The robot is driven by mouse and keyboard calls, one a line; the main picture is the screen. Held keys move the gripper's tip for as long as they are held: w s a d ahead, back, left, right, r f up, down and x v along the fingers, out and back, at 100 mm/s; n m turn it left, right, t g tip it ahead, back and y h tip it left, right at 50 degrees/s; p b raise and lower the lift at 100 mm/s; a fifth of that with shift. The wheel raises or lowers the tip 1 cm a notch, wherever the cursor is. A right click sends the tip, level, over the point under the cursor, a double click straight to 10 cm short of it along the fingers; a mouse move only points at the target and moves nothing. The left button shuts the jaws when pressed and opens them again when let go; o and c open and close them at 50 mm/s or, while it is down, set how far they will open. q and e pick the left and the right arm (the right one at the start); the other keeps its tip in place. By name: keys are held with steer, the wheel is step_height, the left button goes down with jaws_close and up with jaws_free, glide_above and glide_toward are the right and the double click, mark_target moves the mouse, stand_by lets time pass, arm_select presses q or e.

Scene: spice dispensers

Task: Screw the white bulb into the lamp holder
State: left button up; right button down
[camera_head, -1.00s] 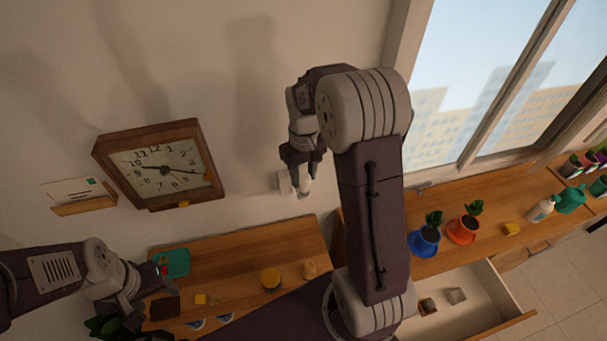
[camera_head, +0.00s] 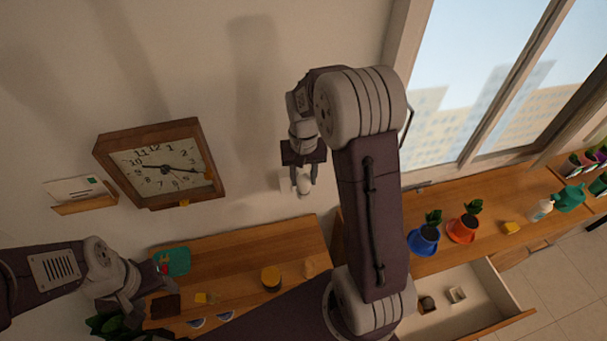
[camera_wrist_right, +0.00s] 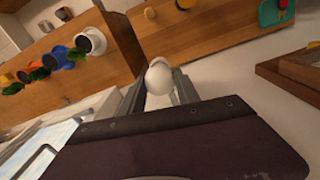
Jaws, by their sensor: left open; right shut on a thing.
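The white bulb (camera_wrist_right: 159,77) is between the two fingers of my right gripper (camera_wrist_right: 160,88), which is shut on it. In the head view the bulb (camera_head: 304,187) shows as a small pale shape at the tips of my right gripper (camera_head: 305,181), close to the wall. A white fitting (camera_head: 286,181), which looks like the lamp holder, is on the wall just beside it. I cannot tell whether the bulb touches or sits in it. My left gripper (camera_head: 152,284) is open at the lower left, partly hidden, over the desk.
A wooden clock (camera_head: 160,163) and a small shelf with a card (camera_head: 84,204) are on the wall to the left. Potted plants stand by the window above an open drawer (camera_head: 480,290).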

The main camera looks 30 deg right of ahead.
steer(key=m, duration=0.4)
steer(key=shift+m+p, duration=0.4)
steer(key=shift+m, duration=0.3)
steer(key=m, duration=0.4)
steer(key=shift+m+p, duration=0.3)
steer(key=shift+p, duration=0.1)
steer(key=m, duration=0.3)
steer(key=shift+f, duration=0.1)
steer(key=m+p, duration=0.1)
steer(key=m, duration=0.8)
